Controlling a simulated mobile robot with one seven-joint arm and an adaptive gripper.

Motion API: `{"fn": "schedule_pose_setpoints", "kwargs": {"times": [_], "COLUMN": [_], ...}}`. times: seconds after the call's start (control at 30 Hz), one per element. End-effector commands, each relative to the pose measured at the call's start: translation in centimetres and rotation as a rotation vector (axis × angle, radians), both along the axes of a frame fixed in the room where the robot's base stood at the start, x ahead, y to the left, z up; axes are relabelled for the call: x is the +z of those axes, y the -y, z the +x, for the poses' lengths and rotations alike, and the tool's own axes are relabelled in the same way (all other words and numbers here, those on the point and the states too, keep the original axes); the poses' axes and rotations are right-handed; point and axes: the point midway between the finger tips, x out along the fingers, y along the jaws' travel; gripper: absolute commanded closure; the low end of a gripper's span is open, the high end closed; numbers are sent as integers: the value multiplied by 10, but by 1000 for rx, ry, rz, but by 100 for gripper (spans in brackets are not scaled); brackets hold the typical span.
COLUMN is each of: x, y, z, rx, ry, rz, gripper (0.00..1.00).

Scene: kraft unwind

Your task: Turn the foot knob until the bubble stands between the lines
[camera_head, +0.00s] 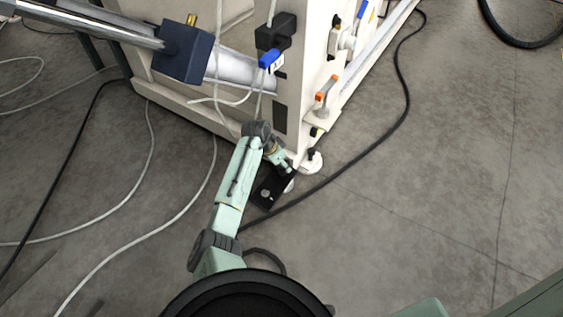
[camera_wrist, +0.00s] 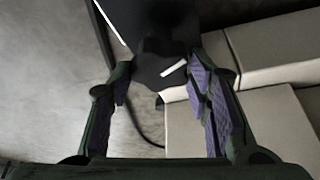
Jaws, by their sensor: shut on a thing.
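A black lobed knob (camera_wrist: 158,68) with a white line on it is between the fingers of my gripper (camera_wrist: 160,75) in the wrist view. The purple-padded fingers stand on either side of it, and my gripper is shut on it. In the head view, my gripper (camera_head: 286,168) is low beside the near corner of the cream machine (camera_head: 300,100), close to the floor. The knob cannot be made out there behind the gripper. I cannot make out a bubble or its lines in either view.
A black plate (camera_head: 268,192) lies by my gripper. A white machine foot (camera_head: 312,163) stands just to its right. A black cable (camera_head: 352,163) runs right along the floor, and white cables (camera_head: 140,185) lie on the left. The floor at right is mostly clear.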

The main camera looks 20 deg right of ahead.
Motion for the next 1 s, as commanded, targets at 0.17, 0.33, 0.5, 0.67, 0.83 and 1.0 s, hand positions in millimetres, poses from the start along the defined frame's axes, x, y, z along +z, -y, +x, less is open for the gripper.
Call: {"fn": "schedule_pose_setpoints", "kwargs": {"times": [0.17, 0.33, 0.5, 0.67, 0.83, 1.0], "x": [8, 7, 4, 1, 1, 1], "y": [2, 3, 3, 2, 2, 2], "z": [-3, -4, -3, -2, -2, -2], "rx": [108, 271, 394, 429, 428, 426], "ry": [-5, -5, -2, 1, 1, 1], "rz": [-3, -2, -1, -1, -2, -2], "gripper": [83, 83, 83, 83, 83, 48]}}
